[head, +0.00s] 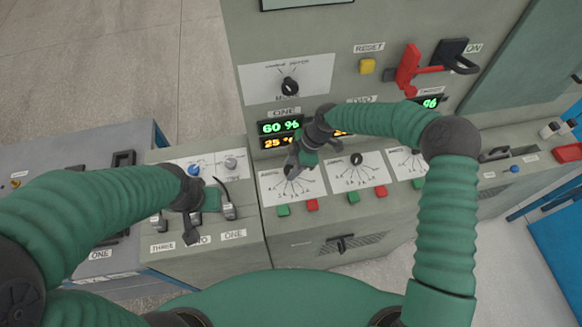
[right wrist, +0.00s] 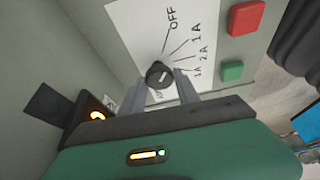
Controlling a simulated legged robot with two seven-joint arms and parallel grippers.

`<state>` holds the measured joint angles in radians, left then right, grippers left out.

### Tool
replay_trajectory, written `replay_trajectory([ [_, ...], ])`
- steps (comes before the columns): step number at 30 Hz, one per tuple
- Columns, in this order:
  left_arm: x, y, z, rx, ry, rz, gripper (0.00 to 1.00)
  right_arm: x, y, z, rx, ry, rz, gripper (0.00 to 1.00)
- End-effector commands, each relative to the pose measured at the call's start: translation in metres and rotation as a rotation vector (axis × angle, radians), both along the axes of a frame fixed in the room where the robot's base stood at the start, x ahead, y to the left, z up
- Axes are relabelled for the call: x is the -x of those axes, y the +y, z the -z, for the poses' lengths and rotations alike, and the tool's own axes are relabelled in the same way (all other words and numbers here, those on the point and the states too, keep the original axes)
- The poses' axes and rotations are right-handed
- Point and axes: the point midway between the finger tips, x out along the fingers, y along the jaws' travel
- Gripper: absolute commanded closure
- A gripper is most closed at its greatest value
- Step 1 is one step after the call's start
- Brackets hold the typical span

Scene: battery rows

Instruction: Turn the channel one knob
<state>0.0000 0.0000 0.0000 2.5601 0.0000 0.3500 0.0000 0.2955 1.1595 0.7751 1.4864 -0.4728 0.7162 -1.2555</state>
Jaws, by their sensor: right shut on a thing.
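The channel one knob is a small black knob (right wrist: 159,74) on a white dial plate marked OFF and several amp values. In the head view its dial plate (head: 273,187) lies below the display labelled ONE (head: 280,128), which reads 60 % in green over 25 in orange. My right gripper (right wrist: 165,80) is shut on the knob, one grey finger on each side. In the head view the right gripper (head: 295,162) covers most of the knob. My left gripper (head: 192,235) hangs over the small side panel at left; its finger gap is unclear.
Two similar dial plates stand to the right, the nearer with a black knob (head: 356,159). Green (head: 283,211) and red (head: 312,205) buttons sit below the dials. A mode knob (head: 290,87), yellow reset button (head: 367,66) and red lever (head: 408,68) are above.

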Motion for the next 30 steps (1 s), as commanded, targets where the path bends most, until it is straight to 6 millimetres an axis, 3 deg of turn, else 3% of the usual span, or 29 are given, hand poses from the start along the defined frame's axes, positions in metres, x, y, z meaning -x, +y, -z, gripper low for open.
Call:
replay_trajectory([
  [20,-0.0001,0.0,0.0025,0.0,0.0,0.0,0.64,-0.0049,-0.0018,-0.0019,0.001,-0.011,-0.064,1.0],
  [21,-0.0001,0.0,0.0025,0.0,0.0,0.0,0.64,-0.0049,-0.0018,-0.0019,0.001,-0.011,-0.064,0.61],
  [26,-0.0001,0.0,0.0025,0.0,0.0,0.0,0.64,-0.0036,-0.0012,-0.0013,0.001,-0.008,-0.065,0.42],
  [30,-0.0001,0.0,0.0025,0.0,0.0,0.0,0.64,-0.0024,-0.0008,-0.0008,0.001,-0.005,-0.066,0.42],
])
